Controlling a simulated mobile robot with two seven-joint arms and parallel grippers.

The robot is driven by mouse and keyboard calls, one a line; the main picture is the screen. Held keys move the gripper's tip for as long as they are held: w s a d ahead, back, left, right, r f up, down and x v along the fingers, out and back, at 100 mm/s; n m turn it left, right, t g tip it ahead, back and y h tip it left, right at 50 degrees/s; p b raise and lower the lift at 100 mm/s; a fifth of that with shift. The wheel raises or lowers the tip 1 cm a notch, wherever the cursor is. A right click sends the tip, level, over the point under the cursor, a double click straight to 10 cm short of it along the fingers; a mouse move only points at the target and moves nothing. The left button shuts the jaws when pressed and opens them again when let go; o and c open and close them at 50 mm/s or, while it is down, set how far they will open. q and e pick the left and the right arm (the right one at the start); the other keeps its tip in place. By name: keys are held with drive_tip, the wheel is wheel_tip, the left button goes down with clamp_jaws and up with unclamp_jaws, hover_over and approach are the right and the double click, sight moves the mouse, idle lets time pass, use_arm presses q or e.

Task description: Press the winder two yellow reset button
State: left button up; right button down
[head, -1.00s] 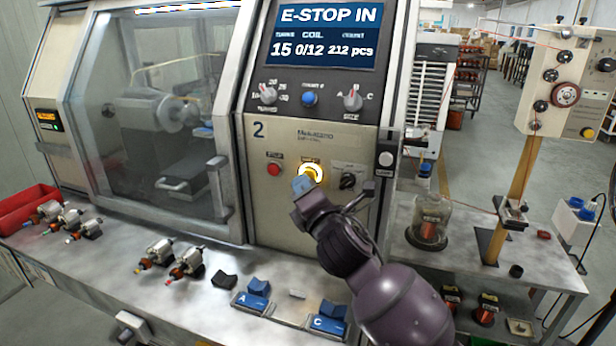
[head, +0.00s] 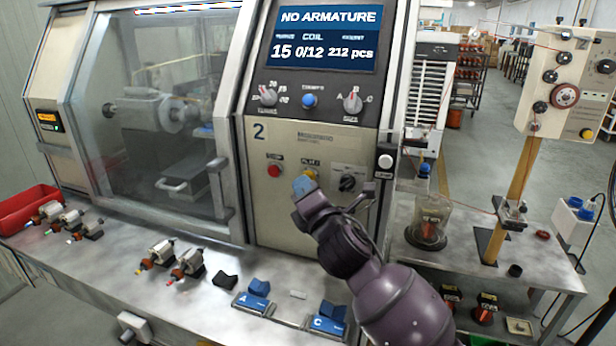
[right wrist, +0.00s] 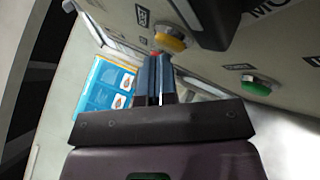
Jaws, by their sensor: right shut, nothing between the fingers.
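The winder's yellow reset button (head: 311,173) is on the beige panel marked 2, right of a red button (head: 274,170). It is unlit and partly covered by my right fingertips. My right gripper (head: 302,185) is shut and empty, its blue fingertips just in front of the button's lower left. In the right wrist view, the closed fingers (right wrist: 153,75) point towards the panel, with a yellow button (right wrist: 170,38) close beside their tips. I cannot tell whether they touch. The screen (head: 325,35) reads NO ARMATURE. My left gripper is not in view.
Below, the bench (head: 110,265) holds several armatures and blue blocks marked A and C. A glass jar (head: 430,222) stands on the right table.

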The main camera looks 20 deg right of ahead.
drive_tip(key=s+a+p, duration=0.1)
drive_tip(key=s+a, duration=0.2)
drive_tip(key=s, duration=0.2)
drive_tip(key=shift+a, duration=0.2)
idle(0.5)
